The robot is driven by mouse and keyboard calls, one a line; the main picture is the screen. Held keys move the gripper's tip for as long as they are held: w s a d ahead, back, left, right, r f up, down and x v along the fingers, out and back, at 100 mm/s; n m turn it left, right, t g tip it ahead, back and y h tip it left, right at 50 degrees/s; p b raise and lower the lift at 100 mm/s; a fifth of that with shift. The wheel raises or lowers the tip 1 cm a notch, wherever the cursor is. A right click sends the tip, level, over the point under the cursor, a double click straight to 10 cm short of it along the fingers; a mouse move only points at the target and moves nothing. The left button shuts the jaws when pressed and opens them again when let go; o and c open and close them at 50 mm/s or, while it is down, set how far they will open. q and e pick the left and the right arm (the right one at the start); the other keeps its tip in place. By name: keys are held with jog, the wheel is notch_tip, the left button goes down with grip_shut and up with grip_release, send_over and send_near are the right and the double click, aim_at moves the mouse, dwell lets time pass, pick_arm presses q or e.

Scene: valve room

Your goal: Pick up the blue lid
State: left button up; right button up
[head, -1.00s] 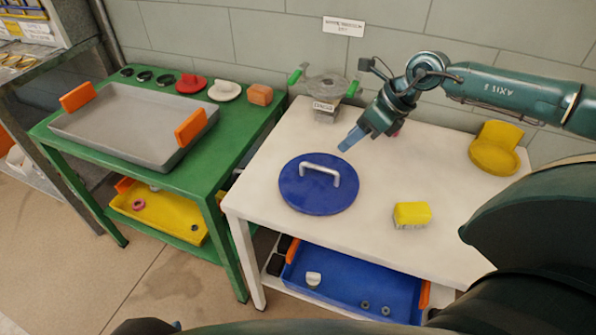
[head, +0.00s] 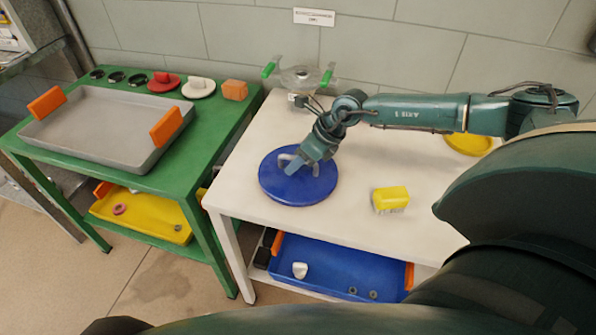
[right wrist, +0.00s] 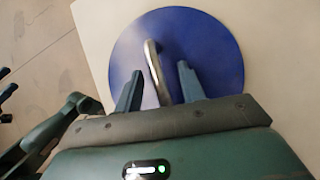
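The round blue lid (head: 318,187) lies flat on the white table, with a grey metal bar handle (head: 284,158) on top. My right gripper (head: 292,167) is over the lid at its handle, fingers pointing down. In the right wrist view the lid (right wrist: 218,45) fills the upper middle. There the right gripper's (right wrist: 158,72) two fingers are apart, one on each side of the handle (right wrist: 153,57), with gaps visible. The gripper hides part of the handle in the head view. My left gripper is not in view.
A yellow-topped block (head: 391,198) sits right of the lid on the white table (head: 345,230). A valve with green handles (head: 299,79) stands behind. A green table (head: 185,130) with a grey tray (head: 95,118) is left. A yellow object (head: 468,144) is partly behind my arm.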

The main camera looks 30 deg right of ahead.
jog(key=shift+f, duration=0.1)
grip_shut()
dwell(0.4)
dwell(0.9)
jog(key=shift+w+r, duration=0.15)
jog(key=shift+r, duration=0.1)
